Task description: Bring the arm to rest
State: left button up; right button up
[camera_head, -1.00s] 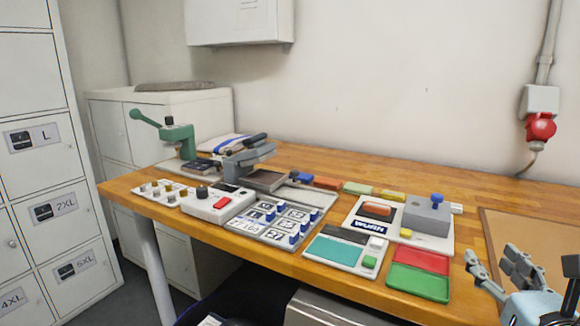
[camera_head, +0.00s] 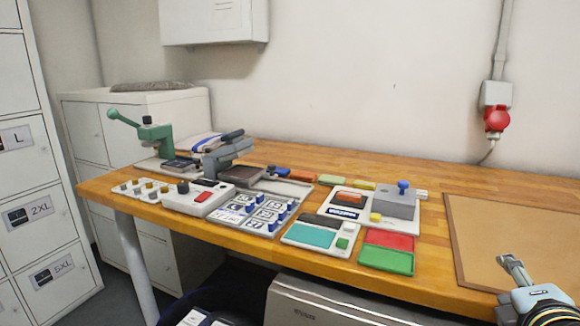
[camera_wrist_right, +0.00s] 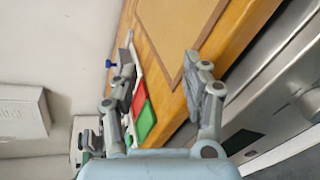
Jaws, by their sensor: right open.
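My right gripper (camera_head: 512,272) is at the lower right of the head view, near the bench's front edge, partly cut off by the frame. In the right wrist view the right gripper (camera_wrist_right: 165,78) has its two fingers spread wide apart with nothing between them. It is open and empty. The wooden bench (camera_head: 440,285) lies beyond its fingers. My left gripper does not show in the head view.
A brown board (camera_head: 510,235) lies at the bench's right. A red and green tray (camera_head: 386,262), a grey box with a blue knob (camera_head: 397,205), a panel of blue-clipped plates (camera_head: 262,213) and a green press (camera_head: 155,138) stand further left. Lockers (camera_head: 35,215) stand at far left.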

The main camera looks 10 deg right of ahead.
jog(key=s+a+f+m+g+y, duration=0.3)
jog(key=s+a+m+g+y, duration=0.1)
jog(key=s+a+m, duration=0.3)
jog(key=s+a+f+m+g+y, duration=0.3)
jog(key=s+a+m+g+y, duration=0.1)
jog(key=s+a+m, duration=0.35)
jog(key=s+d+f+g+b, duration=0.1)
jog(key=d+f, duration=0.1)
jog(key=f, duration=1.2)
jog(key=d+f+b, duration=0.1)
jog(key=d+f, duration=0.1)
jog(key=f, duration=1.3)
jog(key=s+f+g+b, duration=0.1)
jog(key=s+f, duration=1.5)
jog(key=s, duration=0.2)
jog(key=shift+d+f+g, duration=0.3)
jog(key=shift+d+g, duration=0.1)
